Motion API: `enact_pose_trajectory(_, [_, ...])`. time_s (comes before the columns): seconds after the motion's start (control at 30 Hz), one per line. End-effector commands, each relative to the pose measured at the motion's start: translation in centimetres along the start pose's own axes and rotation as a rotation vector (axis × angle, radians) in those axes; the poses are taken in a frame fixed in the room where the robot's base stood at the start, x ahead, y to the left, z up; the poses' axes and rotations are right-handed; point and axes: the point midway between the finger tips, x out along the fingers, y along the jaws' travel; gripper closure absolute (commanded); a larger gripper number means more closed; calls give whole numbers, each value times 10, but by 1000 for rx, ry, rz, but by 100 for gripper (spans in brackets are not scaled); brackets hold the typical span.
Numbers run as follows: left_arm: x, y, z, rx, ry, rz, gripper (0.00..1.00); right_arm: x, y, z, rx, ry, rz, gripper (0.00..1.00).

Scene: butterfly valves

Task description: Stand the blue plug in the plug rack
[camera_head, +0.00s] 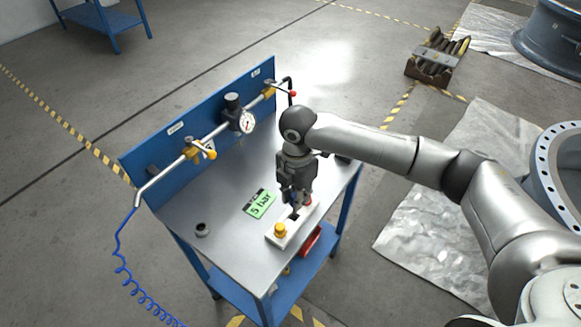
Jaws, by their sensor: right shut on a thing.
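The white plug rack (276,242) lies near the front right edge of the metal bench top. A yellow plug (280,229) stands at its near end, and a red plug (308,202) shows at its far end. My right gripper (295,204) points down over the middle of the rack. It is shut on the blue plug, of which only a small blue patch shows between the fingers. I cannot tell whether the plug's lower end is inside the rack or just above it. My left gripper is not in view.
A green "5 bar" card (260,204) lies left of the rack. A small dark round part (202,229) stands on the bench's left. A pipe with a gauge (247,122) and yellow valve handles runs along the blue back panel (172,130).

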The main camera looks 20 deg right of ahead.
Motion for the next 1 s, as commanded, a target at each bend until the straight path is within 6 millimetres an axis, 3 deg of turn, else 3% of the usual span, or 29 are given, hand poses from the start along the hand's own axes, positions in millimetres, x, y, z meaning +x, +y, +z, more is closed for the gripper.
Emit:
enact_pose_trajectory(0.1, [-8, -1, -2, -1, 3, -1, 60, -12, 6, 2, -76, -2, 1, 92])
enact_pose_trajectory(0.27, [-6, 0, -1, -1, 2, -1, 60, -11, 8, 3, -108, -3, 2, 92])
enact_pose_trajectory(0.97, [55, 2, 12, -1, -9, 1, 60, 44, 7, 3, -106, -4, 2, 92])
enact_pose_trajectory(1.0, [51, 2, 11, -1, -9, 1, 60, 44, 7, 3, -106, -3, 1, 92])
